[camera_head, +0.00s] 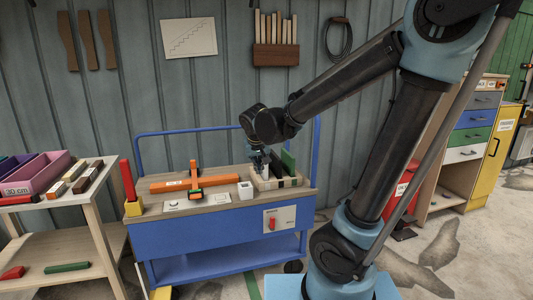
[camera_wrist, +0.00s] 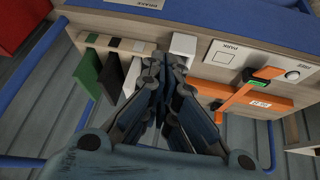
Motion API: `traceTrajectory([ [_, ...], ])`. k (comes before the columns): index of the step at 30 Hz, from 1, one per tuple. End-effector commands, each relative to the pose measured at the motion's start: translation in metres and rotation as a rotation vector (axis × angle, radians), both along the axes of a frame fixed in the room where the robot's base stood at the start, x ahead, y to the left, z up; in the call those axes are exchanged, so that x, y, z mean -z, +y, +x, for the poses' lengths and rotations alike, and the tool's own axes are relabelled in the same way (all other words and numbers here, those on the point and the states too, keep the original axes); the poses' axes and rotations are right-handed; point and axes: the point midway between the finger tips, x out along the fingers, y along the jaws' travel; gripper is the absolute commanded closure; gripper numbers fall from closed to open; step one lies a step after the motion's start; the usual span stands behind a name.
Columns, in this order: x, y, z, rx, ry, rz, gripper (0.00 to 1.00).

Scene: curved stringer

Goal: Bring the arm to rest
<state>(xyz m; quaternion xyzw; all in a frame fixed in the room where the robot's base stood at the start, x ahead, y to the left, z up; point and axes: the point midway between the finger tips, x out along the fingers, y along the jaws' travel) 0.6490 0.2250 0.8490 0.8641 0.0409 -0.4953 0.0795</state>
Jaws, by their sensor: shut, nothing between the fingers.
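My arm reaches from the right over the blue trolley (camera_head: 215,240), in the head view. My gripper (camera_head: 259,163) points down over the right part of its wooden top, close to a wooden rack (camera_head: 278,183). In the wrist view, my gripper (camera_wrist: 167,70) has its fingers drawn together with nothing seen between them. The rack also shows there (camera_wrist: 118,42), with a green plate (camera_wrist: 87,70), a black plate (camera_wrist: 111,75) and a white plate (camera_wrist: 132,74). I cannot tell whether the fingers touch the rack.
A white block (camera_head: 245,190) stands left of the rack. An orange bar (camera_head: 181,185) and an orange clamp (camera_head: 195,179) lie further left. A red stick stands in a yellow holder (camera_head: 133,207). A shelf table (camera_head: 70,193) is at left, drawers (camera_head: 471,136) at right.

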Motion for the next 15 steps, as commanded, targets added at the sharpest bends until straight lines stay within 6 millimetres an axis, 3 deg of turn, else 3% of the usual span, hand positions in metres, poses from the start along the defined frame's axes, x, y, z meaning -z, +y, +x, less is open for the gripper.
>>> traceTrajectory([
  [1,0.001,-0.022,-0.007,0.019,0.017,-0.006,1.00],
  [6,0.007,-0.081,-0.033,0.052,0.078,-0.020,1.00],
  [15,0.027,-0.160,-0.096,0.102,0.184,-0.017,1.00],
])
